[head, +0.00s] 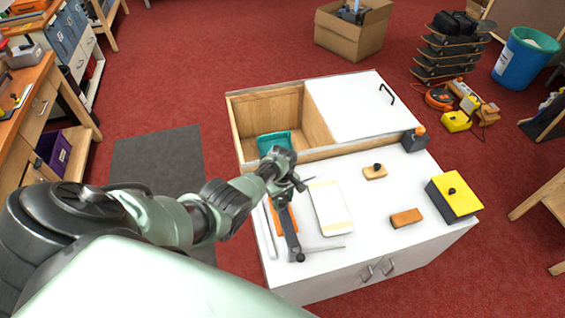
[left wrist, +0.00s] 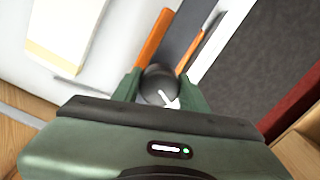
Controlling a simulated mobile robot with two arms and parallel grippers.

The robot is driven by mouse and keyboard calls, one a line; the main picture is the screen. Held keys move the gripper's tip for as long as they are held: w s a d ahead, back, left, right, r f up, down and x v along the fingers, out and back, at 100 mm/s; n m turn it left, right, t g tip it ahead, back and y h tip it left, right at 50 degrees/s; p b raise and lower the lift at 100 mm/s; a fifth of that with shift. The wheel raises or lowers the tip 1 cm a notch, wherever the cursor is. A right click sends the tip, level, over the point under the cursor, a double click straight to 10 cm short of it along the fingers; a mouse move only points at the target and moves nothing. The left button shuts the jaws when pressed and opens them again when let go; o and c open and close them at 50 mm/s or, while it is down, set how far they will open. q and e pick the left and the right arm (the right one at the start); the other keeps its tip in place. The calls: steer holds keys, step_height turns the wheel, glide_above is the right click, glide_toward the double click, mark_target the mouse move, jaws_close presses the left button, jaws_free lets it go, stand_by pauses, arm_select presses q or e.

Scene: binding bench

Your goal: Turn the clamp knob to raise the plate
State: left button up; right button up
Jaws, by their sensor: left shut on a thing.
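The clamp shows in the head view as a dark bar (head: 291,235) across orange boards (head: 278,217) on the left part of the white bench top. My left gripper (head: 284,183) is over the bar's far end and hides the knob there. In the left wrist view my left gripper (left wrist: 160,92) is shut on the round dark grey knob (left wrist: 157,80), one green finger on each side. A white mark shows on the knob. The clamp bar (left wrist: 182,28) and an orange strip (left wrist: 152,38) run away from it. I cannot tell the plate's height. My right gripper is not in view.
A cream-and-white pad (head: 331,207) lies right of the clamp, with thin rods beside it. Farther right are a small knobbed block (head: 375,172), an orange-brown block (head: 406,218) and a yellow-topped box (head: 455,196). An open wooden compartment (head: 316,122) lies behind.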

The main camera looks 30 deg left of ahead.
mark_target(282, 199)
arm_select(q)
steer(key=shift+s+f, duration=0.3)
steer(key=shift+s, duration=0.05)
steer(key=o, duration=1.4)
steer(key=shift+w+a, duration=0.1)
steer(key=shift+w, duration=0.2)
step_height(282, 199, up, 7)
steer(key=shift+f+p, duration=0.1)
steer(key=shift+p, duration=0.95)
steer(key=shift+r, duration=0.5)
